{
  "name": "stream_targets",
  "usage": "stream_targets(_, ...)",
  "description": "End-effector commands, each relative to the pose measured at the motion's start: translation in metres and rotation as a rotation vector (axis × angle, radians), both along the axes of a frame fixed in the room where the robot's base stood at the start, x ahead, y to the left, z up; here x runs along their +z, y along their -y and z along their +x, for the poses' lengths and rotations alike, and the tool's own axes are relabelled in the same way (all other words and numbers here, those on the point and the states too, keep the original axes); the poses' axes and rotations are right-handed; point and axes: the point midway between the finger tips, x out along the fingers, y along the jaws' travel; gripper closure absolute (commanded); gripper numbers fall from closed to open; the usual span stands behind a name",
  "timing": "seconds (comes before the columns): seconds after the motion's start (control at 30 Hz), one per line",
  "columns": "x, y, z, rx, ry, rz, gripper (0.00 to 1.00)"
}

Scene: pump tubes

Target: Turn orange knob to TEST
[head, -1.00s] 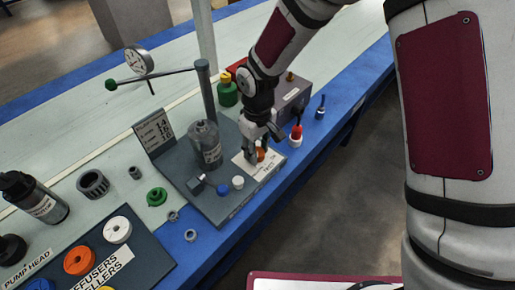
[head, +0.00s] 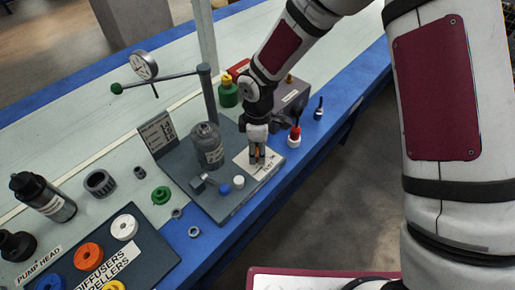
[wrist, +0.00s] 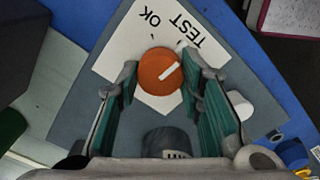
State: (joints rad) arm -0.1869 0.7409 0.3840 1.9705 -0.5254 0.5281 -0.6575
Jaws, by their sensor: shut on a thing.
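The orange knob (wrist: 160,71) sits on a white label plate (wrist: 119,49) printed TEST and OK. In the wrist view its white pointer line slants to the upper right, toward the TEST side. My gripper (wrist: 160,78) has its two fingers on either side of the knob, shut on it. In the head view my gripper (head: 257,159) points down over the plate, and only a bit of orange shows between its fingers. The plate is on a grey pump panel (head: 222,208).
A grey bottle (head: 207,145), a post with a long lever, a blue knob (head: 225,189) and a white knob (head: 238,182) stand close by. A red-and-white piece (head: 295,136) is just right. Diffuser discs and a dark bottle are at the left.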

Motion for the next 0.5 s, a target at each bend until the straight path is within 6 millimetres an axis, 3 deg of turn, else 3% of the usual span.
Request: stream_targets(0.5,-0.0002,-0.0006,-0.0004,0.098,-0.001,0.0,0.94)
